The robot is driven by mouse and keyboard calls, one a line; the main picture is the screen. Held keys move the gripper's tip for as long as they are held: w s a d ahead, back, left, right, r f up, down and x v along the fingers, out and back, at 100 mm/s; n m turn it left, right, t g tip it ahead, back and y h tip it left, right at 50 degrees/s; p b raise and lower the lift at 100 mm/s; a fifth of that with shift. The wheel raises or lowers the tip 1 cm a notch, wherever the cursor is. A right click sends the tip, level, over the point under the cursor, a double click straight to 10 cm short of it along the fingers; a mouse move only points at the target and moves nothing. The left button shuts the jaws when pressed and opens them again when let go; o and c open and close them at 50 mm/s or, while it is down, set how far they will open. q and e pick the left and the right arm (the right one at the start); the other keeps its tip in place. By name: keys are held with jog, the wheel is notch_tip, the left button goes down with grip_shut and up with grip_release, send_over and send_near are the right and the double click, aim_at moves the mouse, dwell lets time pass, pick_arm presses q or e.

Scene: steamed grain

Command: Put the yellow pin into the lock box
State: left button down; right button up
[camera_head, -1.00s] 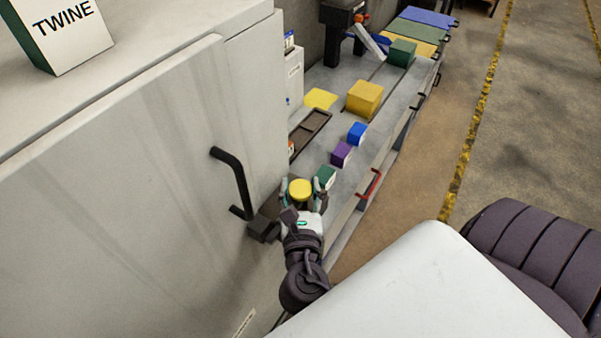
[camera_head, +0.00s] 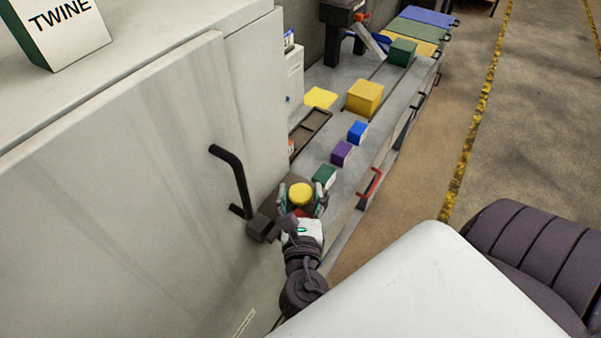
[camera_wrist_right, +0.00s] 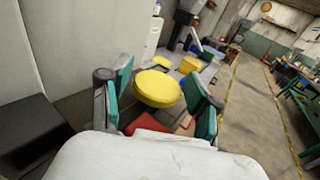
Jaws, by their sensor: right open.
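The yellow pin (camera_head: 300,194) shows as a round, flat-topped yellow knob at the near end of the bench, and also in the wrist view (camera_wrist_right: 158,88). My right gripper (camera_head: 300,200) is open, with a finger on either side of the pin; the wrist view shows gaps between the pin and both fingers (camera_wrist_right: 160,98). A red part (camera_wrist_right: 148,123) lies just below the pin, on the palm side. I cannot tell whether the pin is seated in anything, as its lower end is hidden. No lock box can be told for certain. My left gripper is out of view.
A grey cabinet (camera_head: 120,190) with a black handle (camera_head: 232,180) stands close at the left. Green (camera_head: 324,176), purple (camera_head: 341,153) and blue (camera_head: 357,131) blocks line the bench beyond the pin. A yellow box (camera_head: 364,97) stands farther back. The floor at the right is open.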

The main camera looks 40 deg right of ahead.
jog(key=v, duration=1)
jog(key=shift+p, duration=0.3)
dwell(0.7)
